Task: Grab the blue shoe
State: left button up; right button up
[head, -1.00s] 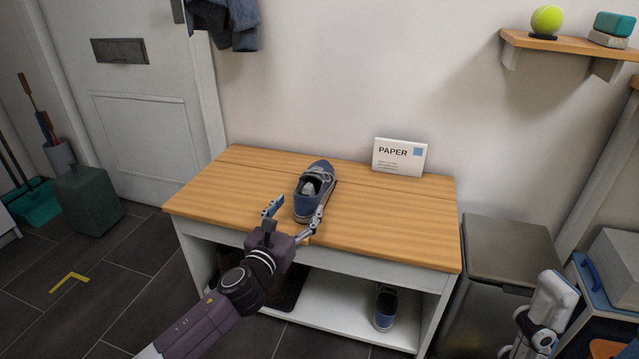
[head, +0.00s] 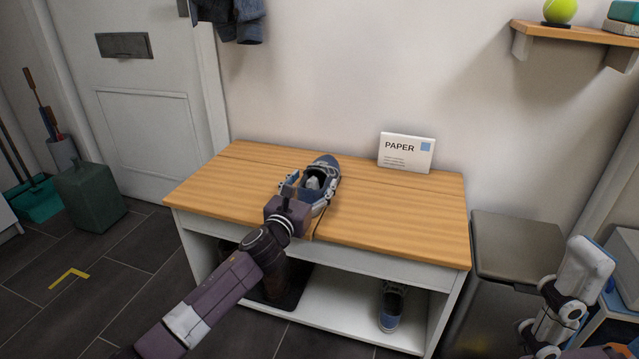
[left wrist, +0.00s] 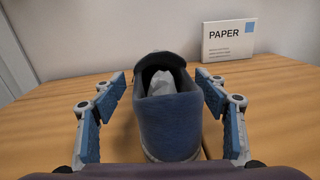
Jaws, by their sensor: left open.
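A blue shoe (head: 325,170) sits upright on the wooden bench top (head: 400,208), its toe toward the wall. In the left wrist view the heel of the blue shoe (left wrist: 168,122) faces me and stands between the fingers. My left gripper (head: 309,190) is open, with one finger on each side of the shoe; it also shows in the left wrist view (left wrist: 165,100). A gap shows between the left finger and the shoe; the right finger is closer. A second blue shoe (head: 391,309) stands on the white lower shelf.
A white PAPER box (head: 406,153) stands at the back of the bench against the wall. A grey bin (head: 516,246) is right of the bench. Dark boots (head: 276,279) stand on the lower shelf. The bench top's left and right areas are clear.

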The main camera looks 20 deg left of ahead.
pick_arm(q)
jog(key=shift+c, duration=0.2)
jog(key=c, duration=1.3)
jog(key=shift+c, duration=0.3)
jog(key=shift+r, duration=0.15)
